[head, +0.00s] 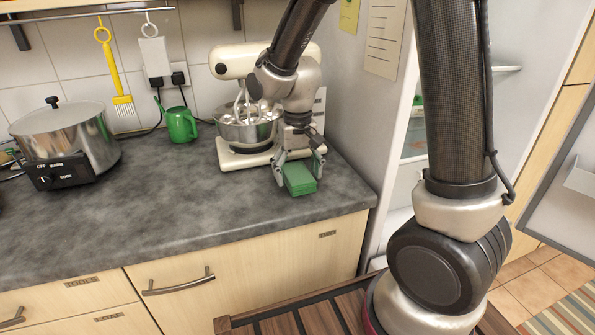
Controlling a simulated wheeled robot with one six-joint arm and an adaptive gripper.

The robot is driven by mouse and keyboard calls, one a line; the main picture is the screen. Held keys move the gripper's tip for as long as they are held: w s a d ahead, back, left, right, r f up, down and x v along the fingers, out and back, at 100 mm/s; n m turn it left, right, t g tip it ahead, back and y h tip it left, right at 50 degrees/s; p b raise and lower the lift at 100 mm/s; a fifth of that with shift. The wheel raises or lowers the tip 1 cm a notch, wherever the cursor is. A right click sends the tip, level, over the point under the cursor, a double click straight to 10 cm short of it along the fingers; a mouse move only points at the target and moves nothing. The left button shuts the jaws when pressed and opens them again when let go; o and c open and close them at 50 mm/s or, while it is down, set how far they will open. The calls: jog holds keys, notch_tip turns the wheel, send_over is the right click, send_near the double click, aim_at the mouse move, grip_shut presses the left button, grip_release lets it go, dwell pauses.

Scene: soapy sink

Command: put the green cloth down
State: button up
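The green cloth (299,180) is a folded, block-shaped bundle at the right end of the grey counter (190,205), near its front edge. My gripper (299,170) points down over it, with one finger at each side of the cloth. The fingers appear closed against its sides. The cloth is at or just above the counter top; I cannot tell whether its underside touches. Its back part is hidden by my gripper.
A cream stand mixer (235,62) with a metal bowl stands close behind my gripper. A green watering can (180,124) and a steel cooker (68,140) stand farther left. The counter's middle is clear. An open fridge (418,130) is on the right.

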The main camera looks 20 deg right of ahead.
aim_at(298, 173)
notch_tip(298, 173, up, 12)
jog(key=s+d+r+t, duration=0.2)
jog(key=s+d, duration=0.5)
jog(key=s, duration=0.2)
jog(key=s+d+r+t, duration=0.2)
jog(key=s+d+r, duration=0.1)
jog(key=s+d, duration=0.5)
jog(key=shift+s+r, duration=0.3)
jog(key=shift+s, duration=0.7)
jog(key=shift+o, duration=0.5)
jog(key=shift+a, duration=0.1)
